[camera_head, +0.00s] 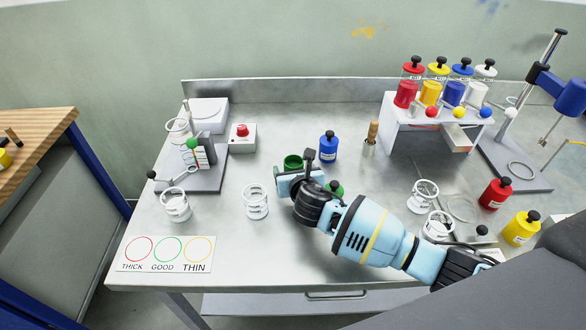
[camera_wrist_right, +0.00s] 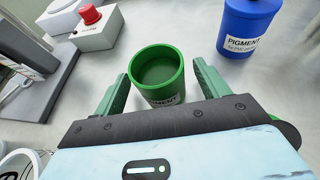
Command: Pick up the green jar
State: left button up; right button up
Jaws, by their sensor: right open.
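The green jar (camera_head: 293,161) stands upright and open-topped on the metal table, near the middle. In the right wrist view the green jar (camera_wrist_right: 158,75) shows a dark inside and a partly hidden label. My right gripper (camera_head: 291,172) is low over the table on the near side of the jar. In the wrist view its two green fingers (camera_wrist_right: 161,80) are open, one on each side of the jar, with a gap visible on both sides. In the head view the gripper hides the jar's lower part. My left gripper is not in view.
A blue pigment jar (camera_head: 328,147) stands close on the right, beyond the gripper. A green lid-like piece (camera_head: 336,187) lies just right of the gripper. A red-button box (camera_head: 242,137) and a white ring holder (camera_head: 256,203) are to the left. The front-centre table is clear.

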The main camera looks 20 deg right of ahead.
aim_at(292, 157)
jog(key=x, duration=0.2)
jog(key=shift+w+f, duration=0.25)
jog(key=shift+f, duration=0.05)
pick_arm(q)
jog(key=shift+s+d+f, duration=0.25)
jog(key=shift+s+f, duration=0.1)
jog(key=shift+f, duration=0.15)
pick_arm(e)
jog(key=shift+r, duration=0.1)
jog(key=shift+c, duration=0.3)
jog(key=c, duration=1.1)
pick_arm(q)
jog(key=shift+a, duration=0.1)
